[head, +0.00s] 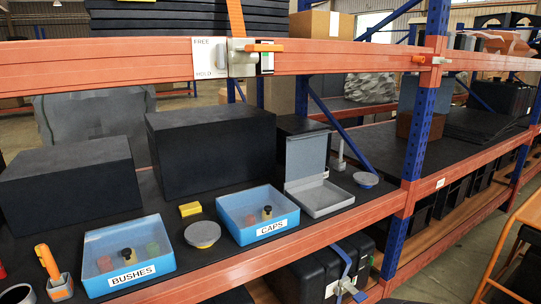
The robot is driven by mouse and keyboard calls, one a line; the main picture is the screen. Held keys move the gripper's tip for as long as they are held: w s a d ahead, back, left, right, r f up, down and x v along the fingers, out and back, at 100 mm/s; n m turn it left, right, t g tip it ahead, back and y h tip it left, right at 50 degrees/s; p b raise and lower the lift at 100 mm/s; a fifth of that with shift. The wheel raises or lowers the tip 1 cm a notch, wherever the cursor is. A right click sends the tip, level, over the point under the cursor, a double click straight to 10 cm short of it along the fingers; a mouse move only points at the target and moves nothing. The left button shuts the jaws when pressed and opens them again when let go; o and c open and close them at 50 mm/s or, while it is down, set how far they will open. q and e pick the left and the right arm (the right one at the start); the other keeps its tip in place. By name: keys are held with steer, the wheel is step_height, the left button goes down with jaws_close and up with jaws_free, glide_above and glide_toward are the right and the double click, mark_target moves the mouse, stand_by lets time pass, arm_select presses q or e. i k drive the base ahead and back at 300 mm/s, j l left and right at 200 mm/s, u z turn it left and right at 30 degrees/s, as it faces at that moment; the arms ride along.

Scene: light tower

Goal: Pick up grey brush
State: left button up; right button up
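I cannot clearly make out a grey brush. A blue bin labelled BUSHES (130,284) stands at the front left of the shelf. In it are a red piece (104,264), a dark piece with a yellowish base (128,257) and a green piece (153,248). A thin grey upright piece (338,152) stands behind the open grey box (320,199); I cannot tell what it is. Neither of my grippers is in view.
A blue CAPS bin (272,231) stands right of a round grey disc (202,234). A yellow block (190,209), an orange-handled item (48,264) and another disc (365,179) are also there. Black boxes (212,150) stand behind. Orange beams (130,65) cross above and in front.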

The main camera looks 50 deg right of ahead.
mark_target(340, 160)
steer(key=z, duration=2.15)
